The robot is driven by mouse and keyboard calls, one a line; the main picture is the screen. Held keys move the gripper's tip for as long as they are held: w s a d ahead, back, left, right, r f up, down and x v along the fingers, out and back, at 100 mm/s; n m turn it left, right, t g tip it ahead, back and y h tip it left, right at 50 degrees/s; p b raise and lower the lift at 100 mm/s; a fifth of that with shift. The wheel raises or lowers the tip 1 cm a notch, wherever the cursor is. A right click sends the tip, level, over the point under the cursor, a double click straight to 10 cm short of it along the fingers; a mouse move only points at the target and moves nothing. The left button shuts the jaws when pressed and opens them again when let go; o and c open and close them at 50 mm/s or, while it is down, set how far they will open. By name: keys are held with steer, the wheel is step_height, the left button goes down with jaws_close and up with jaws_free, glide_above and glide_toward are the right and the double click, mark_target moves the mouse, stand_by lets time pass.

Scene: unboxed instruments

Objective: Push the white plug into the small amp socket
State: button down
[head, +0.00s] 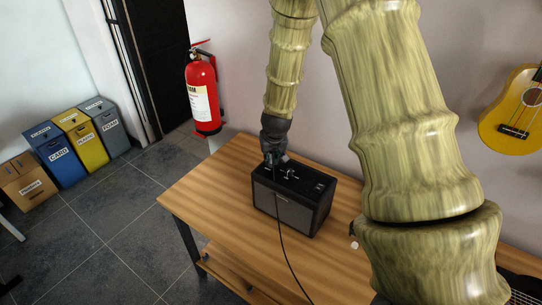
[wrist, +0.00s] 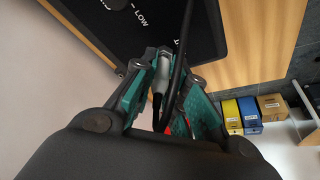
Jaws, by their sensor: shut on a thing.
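The small amp (head: 293,203) is a black box with a grey front, standing on the wooden table. Its black top panel (wrist: 75,15) with white lettering shows in the wrist view. My gripper (head: 272,158) is low over the amp's back left top. In the wrist view its teal fingers (wrist: 160,85) are shut on the white plug (wrist: 162,72), which looks pale grey, with a black cable (wrist: 176,60) beside it. The plug's far end is close to the panel; I cannot tell whether it touches. The socket is not clearly visible.
The cable (head: 281,240) hangs down the amp's front and across the table (head: 225,190). A small white thing (head: 353,244) shows beside my arm at the right. A red extinguisher (head: 203,95) hangs on the wall behind. The table left of the amp is clear.

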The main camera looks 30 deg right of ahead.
steer(key=shift+s+f, duration=0.1)
steer(key=shift+f, duration=0.25)
stand_by(0.3)
steer(key=c, duration=1.3)
jaws_free()
steer(key=shift+f, duration=0.1)
steer(key=shift+c, duration=0.2)
steer(key=v, duration=1.2)
